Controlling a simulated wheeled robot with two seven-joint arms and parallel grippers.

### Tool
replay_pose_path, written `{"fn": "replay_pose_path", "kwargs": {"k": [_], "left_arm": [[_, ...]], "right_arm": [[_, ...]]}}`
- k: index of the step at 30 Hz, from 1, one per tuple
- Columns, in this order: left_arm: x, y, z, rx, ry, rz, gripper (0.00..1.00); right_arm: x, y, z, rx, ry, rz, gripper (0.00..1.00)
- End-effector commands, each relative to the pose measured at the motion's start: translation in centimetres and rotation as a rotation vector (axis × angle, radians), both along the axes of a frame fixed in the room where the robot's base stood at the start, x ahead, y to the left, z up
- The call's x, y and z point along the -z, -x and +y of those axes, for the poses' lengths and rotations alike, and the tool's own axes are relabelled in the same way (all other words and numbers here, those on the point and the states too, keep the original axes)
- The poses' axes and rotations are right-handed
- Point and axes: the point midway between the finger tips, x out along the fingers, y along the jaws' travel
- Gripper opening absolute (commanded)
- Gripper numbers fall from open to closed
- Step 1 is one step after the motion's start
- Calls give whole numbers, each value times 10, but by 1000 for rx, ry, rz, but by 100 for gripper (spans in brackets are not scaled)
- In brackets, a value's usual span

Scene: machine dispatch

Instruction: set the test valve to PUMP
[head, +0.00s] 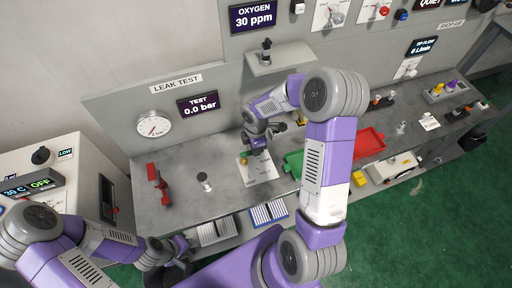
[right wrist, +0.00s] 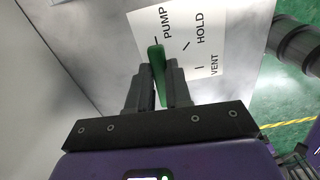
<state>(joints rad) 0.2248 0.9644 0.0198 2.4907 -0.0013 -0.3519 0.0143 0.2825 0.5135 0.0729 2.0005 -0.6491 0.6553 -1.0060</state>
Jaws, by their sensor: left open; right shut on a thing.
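The test valve's green lever (right wrist: 158,62) is between my right gripper's fingers in the right wrist view. Its tip lies close to the tick mark beside the word PUMP on the white label plate (right wrist: 205,70). HOLD and VENT are further right on the plate. In the head view the plate (head: 262,172) lies on the grey bench, and my right gripper (head: 252,150) is low over its upper left part, shut on the lever. The valve's body is mostly hidden there. My left gripper (head: 180,246) is open and empty, low at the bench's front edge.
A pressure gauge (head: 154,126) and a TEST display (head: 198,105) reading 0.0 bar are on the back panel. A red part (head: 156,180) and a small fitting (head: 204,181) stand left of the plate. Green (head: 293,164) and red (head: 369,144) trays are to the right.

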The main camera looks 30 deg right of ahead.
Motion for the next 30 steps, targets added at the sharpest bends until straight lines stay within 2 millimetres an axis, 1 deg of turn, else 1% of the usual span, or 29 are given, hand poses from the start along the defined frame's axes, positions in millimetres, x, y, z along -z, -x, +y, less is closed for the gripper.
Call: {"fn": "replay_pose_path", "kwargs": {"k": [7, 20, 21, 26, 30], "left_arm": [[-4, 0, 0, 0, 0, 0, 43], [-4, 0, 0, 0, 0, 0, 43], [-4, 0, 0, 0, 0, 0, 43], [-4, 0, 0, 0, 0, 0, 43], [-4, 0, 0, 0, 0, 0, 43]], "right_arm": [[-1, -4, -1, -57, 1, -4, 0], [-1, -5, -1, -69, 1, -5, 0], [-1, -5, -1, -69, 1, -5, 20], [-1, -4, -1, -68, 1, -4, 45], [0, -4, -1, -67, 1, -3, 45]]}}
